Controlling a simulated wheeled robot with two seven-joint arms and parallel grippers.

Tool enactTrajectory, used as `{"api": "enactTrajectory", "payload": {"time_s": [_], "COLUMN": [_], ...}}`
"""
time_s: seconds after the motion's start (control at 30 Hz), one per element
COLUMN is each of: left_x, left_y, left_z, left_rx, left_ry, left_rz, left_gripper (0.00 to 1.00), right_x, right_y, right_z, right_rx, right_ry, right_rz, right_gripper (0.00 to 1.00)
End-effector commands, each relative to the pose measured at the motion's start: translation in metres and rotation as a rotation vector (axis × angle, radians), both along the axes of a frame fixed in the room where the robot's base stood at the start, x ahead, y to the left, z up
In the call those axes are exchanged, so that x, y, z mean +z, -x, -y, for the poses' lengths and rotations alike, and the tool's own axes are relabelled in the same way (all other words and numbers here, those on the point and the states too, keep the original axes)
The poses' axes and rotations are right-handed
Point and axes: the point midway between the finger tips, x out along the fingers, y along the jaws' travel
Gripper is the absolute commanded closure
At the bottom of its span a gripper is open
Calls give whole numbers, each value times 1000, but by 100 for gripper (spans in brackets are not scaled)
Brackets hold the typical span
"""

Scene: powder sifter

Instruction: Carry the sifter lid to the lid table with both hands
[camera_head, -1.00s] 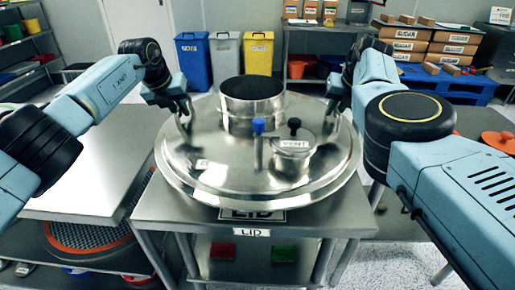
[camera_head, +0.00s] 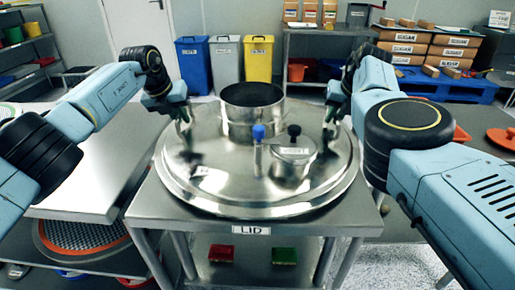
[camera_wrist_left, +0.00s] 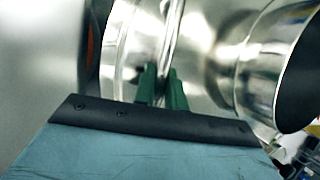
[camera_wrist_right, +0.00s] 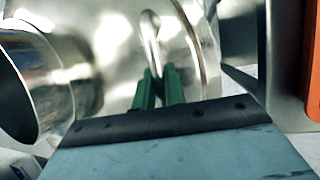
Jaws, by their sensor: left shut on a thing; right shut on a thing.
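The sifter lid (camera_head: 215,180) is a wide shiny steel disc with an open round collar (camera_head: 252,118), a blue-topped post and a capped vent. In the head view it lies level over the lid table (camera_head: 150,205), marked LID, and looks to rest on it. My left gripper (camera_head: 184,117) is shut on the lid's left handle. That handle (camera_wrist_left: 172,30) shows between the green fingers in the left wrist view. My right gripper (camera_head: 332,120) is shut on the right handle; that handle (camera_wrist_right: 150,40) shows in the right wrist view. The lid's underside is hidden.
A steel table (camera_head: 85,185) stands close on the left, with a red-rimmed mesh screen (camera_head: 85,236) below it. Another table on the right holds an orange lid (camera_head: 502,138). Blue, grey and yellow bins (camera_head: 258,58) stand behind. Red and green boxes sit on the lower shelf.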

Motion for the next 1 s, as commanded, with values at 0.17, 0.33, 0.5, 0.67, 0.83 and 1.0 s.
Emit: {"api": "enactTrajectory", "payload": {"time_s": [0.17, 0.33, 0.5, 0.67, 0.83, 1.0], "left_x": [-2, -8, -12, -12, -10, 3], "left_y": [-2, -2, 0, 0, 0, 5], "left_z": [2, 2, 0, 0, 0, -4], "left_rx": [-3, -3, 0, 0, 0, -1], "left_ry": [5, 5, 1, 0, 0, 1], "left_rz": [12, 12, 0, 0, 1, 3], "left_gripper": [100, 100, 66, 66, 66, 66], "right_x": [-2, -9, -12, -12, -12, -12], "right_y": [-2, -2, 0, 0, 0, 0], "right_z": [0, 0, 0, 0, 0, 0], "right_rx": [-1, -1, 0, 0, 0, 0], "right_ry": [1, 0, -1, 0, 0, 0], "right_rz": [10, 10, 0, 0, 0, 0], "right_gripper": [100, 100, 66, 66, 66, 66]}}
